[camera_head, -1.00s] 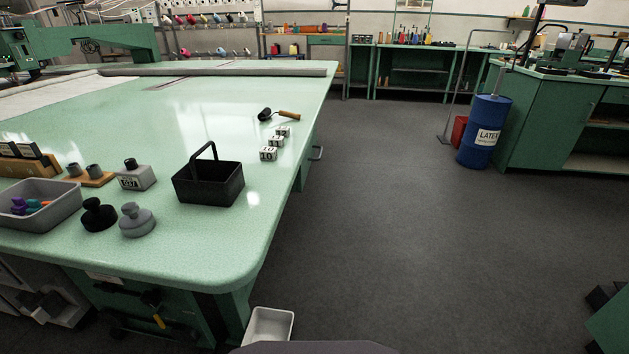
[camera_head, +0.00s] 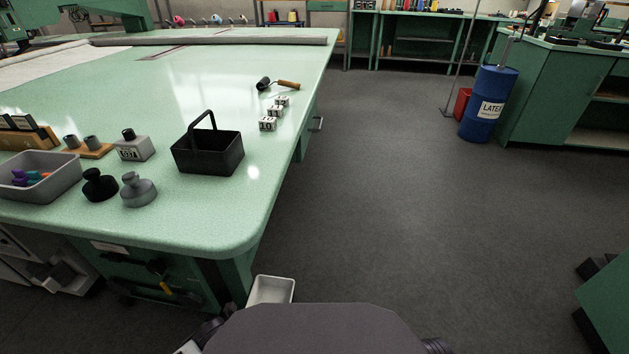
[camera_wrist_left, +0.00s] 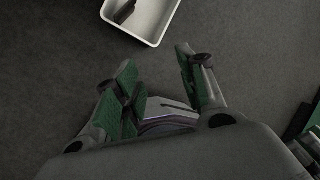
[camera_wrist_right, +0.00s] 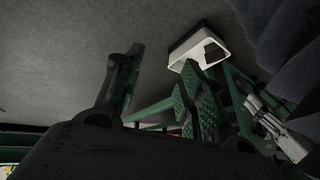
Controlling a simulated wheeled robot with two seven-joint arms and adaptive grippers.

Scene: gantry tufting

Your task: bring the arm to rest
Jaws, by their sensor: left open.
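My left gripper (camera_wrist_left: 160,82) shows in the left wrist view, open and empty, its green-padded fingers apart over the grey floor. My right gripper (camera_wrist_right: 160,88) shows in the right wrist view, with its fingers spread and nothing seen between them. Neither gripper can be made out in the head view, where my own dark body fills the bottom middle. A white bin (camera_head: 271,290) stands on the floor by the table's near corner. It lies just beyond the left fingers in the left wrist view (camera_wrist_left: 153,38), with a dark object inside.
The green table (camera_head: 222,218) carries a black basket (camera_head: 208,155), two knobbed weights (camera_head: 138,190), a grey tray (camera_head: 62,180), number blocks (camera_head: 268,124) and a wooden-handled tool (camera_head: 287,84). A blue latex drum (camera_head: 486,105) stands at the right back. The middle floor is clear.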

